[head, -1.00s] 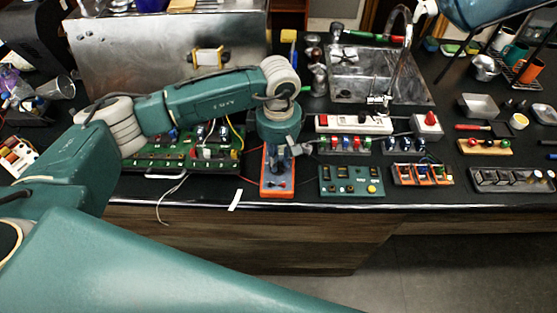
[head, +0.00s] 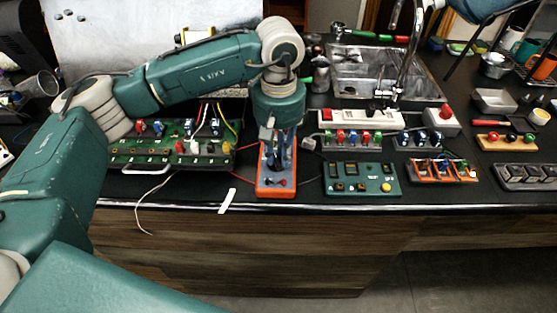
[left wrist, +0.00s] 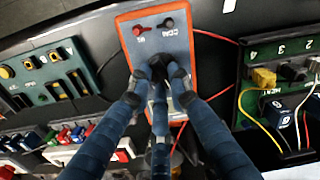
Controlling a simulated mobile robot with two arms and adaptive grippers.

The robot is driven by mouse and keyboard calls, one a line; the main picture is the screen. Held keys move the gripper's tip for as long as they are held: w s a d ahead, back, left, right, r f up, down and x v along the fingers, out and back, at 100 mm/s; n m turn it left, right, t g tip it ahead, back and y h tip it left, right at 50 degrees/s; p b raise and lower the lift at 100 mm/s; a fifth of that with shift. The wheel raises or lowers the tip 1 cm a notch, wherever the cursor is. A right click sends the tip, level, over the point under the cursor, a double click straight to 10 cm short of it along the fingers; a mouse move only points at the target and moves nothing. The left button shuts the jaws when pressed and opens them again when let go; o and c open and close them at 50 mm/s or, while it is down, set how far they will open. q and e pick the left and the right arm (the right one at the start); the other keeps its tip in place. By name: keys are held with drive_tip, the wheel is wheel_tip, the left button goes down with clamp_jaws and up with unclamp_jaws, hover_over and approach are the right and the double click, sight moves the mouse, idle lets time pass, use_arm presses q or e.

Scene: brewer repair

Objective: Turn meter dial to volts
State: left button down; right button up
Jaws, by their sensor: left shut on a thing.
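The meter (head: 276,188) is an orange-edged box with a grey face, lying near the counter's front edge in the head view. In the left wrist view the meter (left wrist: 185,30) shows a red and a black jack at its top end. My left gripper (head: 279,166) comes down onto the meter from above. Its blue fingers (left wrist: 160,76) are closed together over the meter's face, shut on what is most likely the dial. The dial and its markings are hidden behind the fingers. My right gripper is not in view.
A green circuit board (head: 165,155) with wires lies left of the meter. A green panel with a yellow button (head: 361,180) lies close on its right. A white power strip (head: 358,119) and a sink (head: 350,65) are behind. A white strip (head: 227,201) lies near the front edge.

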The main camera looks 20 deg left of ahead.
sight(279, 159)
use_arm(q)
drive_tip(key=shift+m, duration=0.3)
drive_tip(key=shift+r, duration=0.1)
drive_tip(key=c, duration=1.6)
unclamp_jaws()
wheel_tip(279, 159, up, 12)
